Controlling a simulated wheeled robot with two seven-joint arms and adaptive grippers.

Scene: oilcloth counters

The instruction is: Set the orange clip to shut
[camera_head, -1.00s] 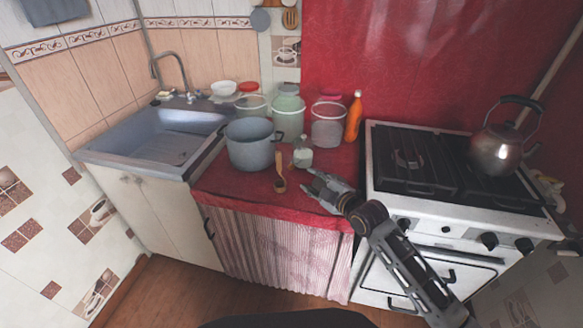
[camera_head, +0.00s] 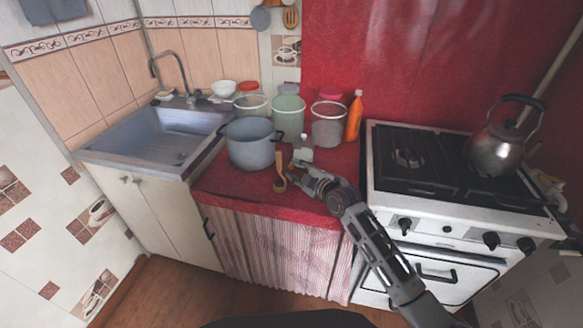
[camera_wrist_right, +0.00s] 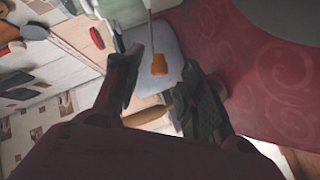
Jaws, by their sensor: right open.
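My right gripper (camera_head: 293,170) is open over the red counter, close to the right of a slim orange-brown utensil (camera_head: 279,174) with a dark round end. In the right wrist view a tan wooden handle (camera_wrist_right: 147,116) lies beyond and between the open fingers (camera_wrist_right: 155,108). A small orange piece (camera_wrist_right: 159,65) on a pale stem shows further off against a grey surface. I cannot tell surely whether it is the orange clip, or whether a clip is open or shut. No clip is clearly made out in the head view. My left gripper is not in view.
A small glass jar (camera_head: 303,155) stands just behind the right gripper. A grey pot (camera_head: 250,152) is to the left. Lidded containers (camera_head: 327,128) and an orange bottle (camera_head: 354,118) stand behind. The stove (camera_head: 384,185) is to the right. The front left of the counter (camera_head: 230,188) is clear.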

